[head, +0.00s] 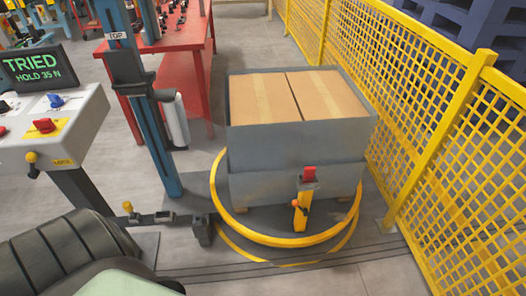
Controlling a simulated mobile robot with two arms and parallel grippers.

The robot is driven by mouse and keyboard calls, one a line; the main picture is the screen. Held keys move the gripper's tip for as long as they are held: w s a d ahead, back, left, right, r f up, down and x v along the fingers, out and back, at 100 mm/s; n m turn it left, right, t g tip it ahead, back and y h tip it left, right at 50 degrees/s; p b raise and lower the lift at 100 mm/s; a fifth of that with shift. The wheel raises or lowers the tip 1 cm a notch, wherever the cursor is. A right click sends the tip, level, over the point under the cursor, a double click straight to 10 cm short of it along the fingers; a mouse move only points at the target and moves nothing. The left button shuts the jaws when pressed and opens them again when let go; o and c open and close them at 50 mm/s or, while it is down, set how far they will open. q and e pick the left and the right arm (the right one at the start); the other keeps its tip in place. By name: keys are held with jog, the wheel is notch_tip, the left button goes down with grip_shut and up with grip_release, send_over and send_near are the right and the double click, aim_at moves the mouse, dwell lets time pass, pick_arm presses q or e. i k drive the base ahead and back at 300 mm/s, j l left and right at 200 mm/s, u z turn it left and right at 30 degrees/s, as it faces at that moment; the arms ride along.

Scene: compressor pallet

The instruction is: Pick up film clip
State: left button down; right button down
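I cannot say for sure which part is the film clip. A small red piece (309,173) sits at the top of a short yellow post (301,212) in front of the grey-wrapped pallet load (270,180). A small orange-tipped dark lever (297,204) is on that post. A white film roll (176,122) stands upright beside the blue mast (160,150). No gripper fingers show in the head view. A dark ribbed shape and a pale green rounded shape fill the lower left corner.
A yellow ring (285,240) surrounds the load's base. Yellow mesh fencing (480,170) closes the right side. A control console (50,135) with a screen reading "TRIED HOLD 35 N" (33,70) stands at left. A red bench (185,75) stands behind. A low dark arm (165,217) lies left of the ring.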

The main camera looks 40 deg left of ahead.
aim_at(309, 172)
jog(key=u, duration=0.7)
